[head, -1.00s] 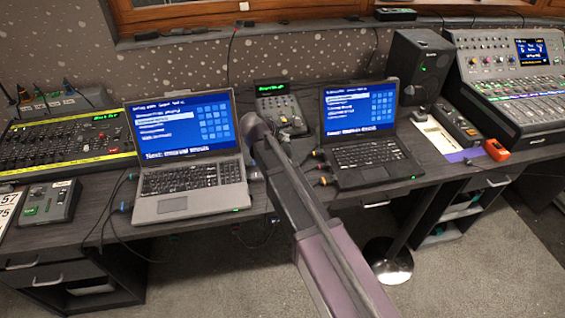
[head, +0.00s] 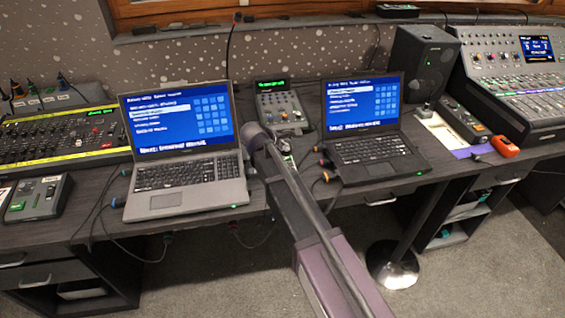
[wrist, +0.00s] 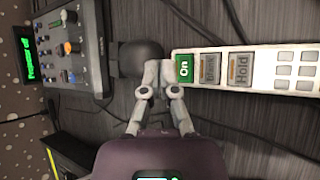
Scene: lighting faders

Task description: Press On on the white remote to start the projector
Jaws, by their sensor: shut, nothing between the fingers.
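The white remote (wrist: 215,71) lies on the dark desk in the wrist view. Its green On button (wrist: 184,68) is at its left end, followed by the grey Blank (wrist: 210,69) and Hold (wrist: 240,69) buttons. My gripper (wrist: 159,68) is shut and empty, its fingertips just left of the On button. I cannot tell how high they are above the desk or whether they touch the remote. In the head view my arm hides the fingertips and most or all of the remote. The projector itself cannot be made out.
A small control box (head: 281,108) with a green-lettered display stands behind; in the wrist view its display (wrist: 37,60) reads roughly "Projector of". Laptops stand left (head: 183,150) and right (head: 365,125) of my arm. A mixing console (head: 520,85) is at the right.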

